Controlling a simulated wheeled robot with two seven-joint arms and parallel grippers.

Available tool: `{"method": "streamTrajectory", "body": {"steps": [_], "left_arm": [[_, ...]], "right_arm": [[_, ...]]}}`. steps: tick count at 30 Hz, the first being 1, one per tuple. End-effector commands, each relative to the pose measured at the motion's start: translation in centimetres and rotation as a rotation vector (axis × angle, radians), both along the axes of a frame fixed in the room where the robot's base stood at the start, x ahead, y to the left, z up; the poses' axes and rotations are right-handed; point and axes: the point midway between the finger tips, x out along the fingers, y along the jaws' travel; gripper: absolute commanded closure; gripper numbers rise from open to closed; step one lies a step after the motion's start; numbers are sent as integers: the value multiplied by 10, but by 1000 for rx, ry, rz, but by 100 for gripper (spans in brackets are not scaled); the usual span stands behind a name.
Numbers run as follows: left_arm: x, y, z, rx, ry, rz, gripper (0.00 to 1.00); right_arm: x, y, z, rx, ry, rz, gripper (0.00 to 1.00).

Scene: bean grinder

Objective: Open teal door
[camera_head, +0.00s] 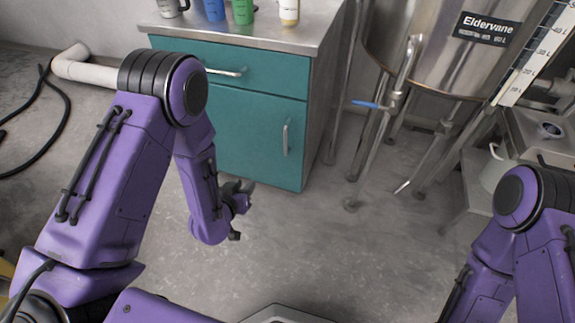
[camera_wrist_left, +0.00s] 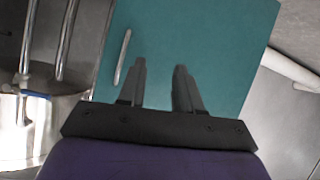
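The teal door (camera_head: 250,142) is the lower front of a metal-topped cabinet and looks shut. Its upright silver handle (camera_head: 285,139) is near the door's right edge. In the left wrist view the teal door (camera_wrist_left: 210,40) fills the middle, turned over, with the handle (camera_wrist_left: 123,56) left of my fingers. My left gripper (camera_head: 243,210) is in front of and below the door, apart from the handle. In the wrist view its two fingers (camera_wrist_left: 160,82) are apart with nothing between them. My right arm shows at the lower right, but its gripper is out of view.
A teal drawer (camera_head: 200,65) with a horizontal handle is above the door. Cups, including a green one (camera_head: 243,11), stand on the countertop (camera_head: 280,32). A steel tank (camera_head: 440,50) on legs stands to the right. Bare concrete floor (camera_head: 300,240) lies in front.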

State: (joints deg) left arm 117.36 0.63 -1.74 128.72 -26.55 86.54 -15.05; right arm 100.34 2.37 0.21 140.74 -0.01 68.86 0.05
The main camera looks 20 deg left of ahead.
Motion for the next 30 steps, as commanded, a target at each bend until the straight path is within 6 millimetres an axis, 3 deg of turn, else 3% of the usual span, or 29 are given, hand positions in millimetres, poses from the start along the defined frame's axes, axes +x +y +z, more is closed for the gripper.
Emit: {"method": "streamTrajectory", "body": {"steps": [1, 3, 6, 9, 17, 24, 30], "left_arm": [[26, -6, -33, 13, -94, -49, 66], [55, -15, -32, 34, -218, -116, 66], [83, -27, -23, 64, -362, -194, 66], [99, -35, -12, 86, -457, -245, 66], [124, -44, 3, 100, -520, -277, 66], [176, -55, 1, 100, -519, -276, 66], [204, -62, 2, 99, -515, -275, 66]], "right_arm": [[0, 0, -58, 1, 1, -1, 57], [-1, 0, -91, 1, 1, -1, 57], [-1, 1, -126, 2, 2, -1, 57], [-2, 1, -146, 2, 2, -2, 57], [-2, 1, -153, 4, 2, -2, 57], [-3, 2, -167, 6, 4, -3, 57], [-5, 3, -174, 11, 17, 6, 57]]}}
